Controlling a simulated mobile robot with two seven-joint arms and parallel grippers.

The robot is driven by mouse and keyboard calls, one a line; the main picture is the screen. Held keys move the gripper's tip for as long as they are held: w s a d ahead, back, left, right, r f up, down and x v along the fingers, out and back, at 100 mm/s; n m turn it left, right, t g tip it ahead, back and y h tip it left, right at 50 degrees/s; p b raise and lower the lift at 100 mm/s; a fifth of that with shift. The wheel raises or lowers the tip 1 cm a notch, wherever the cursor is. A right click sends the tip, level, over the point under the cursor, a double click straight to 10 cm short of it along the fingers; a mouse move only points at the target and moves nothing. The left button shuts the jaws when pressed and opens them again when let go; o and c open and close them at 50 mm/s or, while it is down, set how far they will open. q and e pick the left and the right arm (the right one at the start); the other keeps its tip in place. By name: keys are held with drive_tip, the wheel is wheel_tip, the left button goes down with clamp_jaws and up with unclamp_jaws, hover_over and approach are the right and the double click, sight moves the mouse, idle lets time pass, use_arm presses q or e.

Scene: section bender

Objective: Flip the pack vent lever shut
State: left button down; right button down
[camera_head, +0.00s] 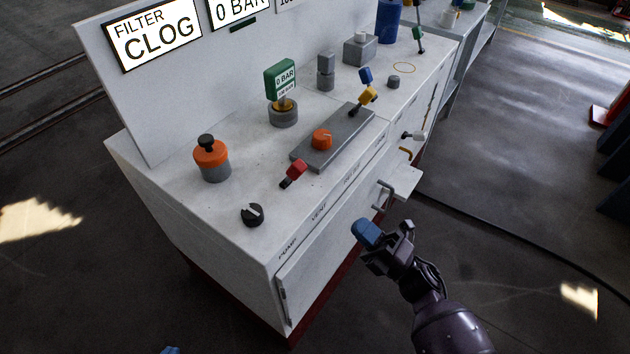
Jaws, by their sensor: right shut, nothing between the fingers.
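A white console stands at the centre. A red-tipped lever (293,172) rises from its top behind the printed VENT word; I cannot tell for sure that it is the pack vent lever. It leans up and to the right. A yellow-tipped lever (366,96) and a blue-tipped lever (366,76) stand farther back by the grey plate. My right gripper (367,233) is shut and empty, its blue fingertips in front of the console, right of and nearer than the red lever, apart from it. At the bottom edge a small blue piece (170,350) may be my left gripper's tip.
The grey plate (340,140) carries an orange knob (321,139). An orange push-button (211,155) and a black selector knob (252,214) stand left of the red lever. A handle (384,195) juts from the console's front near my right gripper.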

drive_tip(key=shift+a+r, duration=0.1)
approach(292, 175)
drive_tip(key=w+r, duration=0.1)
drive_tip(key=w+a+r, duration=0.2)
drive_tip(key=shift+r+p, duration=0.3)
drive_tip(key=shift+r, duration=0.1)
drive_tip(key=shift+w+a+r, duration=0.3)
drive_tip(key=shift+w+a, duration=0.05)
drive_tip(key=shift+a, duration=0.15)
